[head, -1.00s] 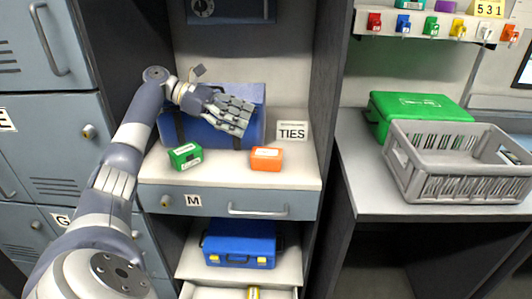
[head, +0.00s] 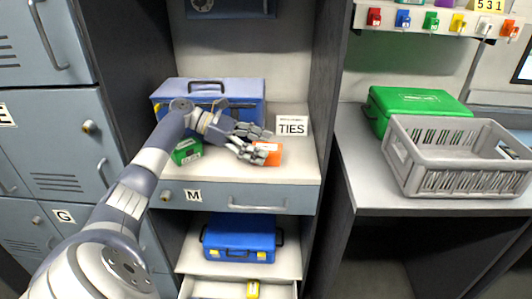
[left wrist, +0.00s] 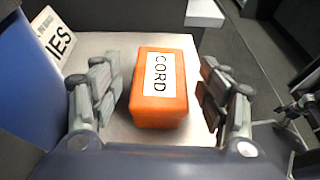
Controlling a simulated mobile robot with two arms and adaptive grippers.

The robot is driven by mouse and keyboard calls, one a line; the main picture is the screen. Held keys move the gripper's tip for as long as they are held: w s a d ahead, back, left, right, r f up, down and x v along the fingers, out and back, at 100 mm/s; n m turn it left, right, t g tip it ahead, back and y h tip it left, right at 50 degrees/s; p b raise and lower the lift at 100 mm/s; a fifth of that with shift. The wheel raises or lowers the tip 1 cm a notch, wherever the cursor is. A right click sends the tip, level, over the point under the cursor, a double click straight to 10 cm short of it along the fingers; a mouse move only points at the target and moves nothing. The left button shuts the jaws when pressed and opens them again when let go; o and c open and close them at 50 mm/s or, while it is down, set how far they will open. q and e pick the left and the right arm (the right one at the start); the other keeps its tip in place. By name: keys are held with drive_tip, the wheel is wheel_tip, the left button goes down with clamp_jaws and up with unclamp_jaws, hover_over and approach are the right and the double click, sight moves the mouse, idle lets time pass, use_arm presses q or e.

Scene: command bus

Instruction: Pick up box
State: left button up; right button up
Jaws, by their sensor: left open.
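A small orange box (head: 267,153) sits on the shelf in front of the TIES sign. In the left wrist view the orange box (left wrist: 160,92) has a white label reading CORD. My left gripper (head: 256,152) is open at the orange box, and in the left wrist view its fingers (left wrist: 166,95) stand on both sides of the box with gaps. A small green box (head: 186,151) sits to the left, partly hidden by my arm. A blue toolbox (head: 232,92) stands behind, partly covered by my arm. My right gripper is not in view.
The TIES sign (head: 292,125) stands close behind the orange box. Another blue case (head: 238,240) is on the shelf below. A grey crate (head: 450,181) and green case (head: 415,102) stand on the right counter. The shelf front right of the box is clear.

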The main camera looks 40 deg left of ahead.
use_arm(q)
drive_tip(key=shift+x, duration=1)
drive_tip(key=c, duration=1.2)
drive_tip(key=shift+r, duration=0.1)
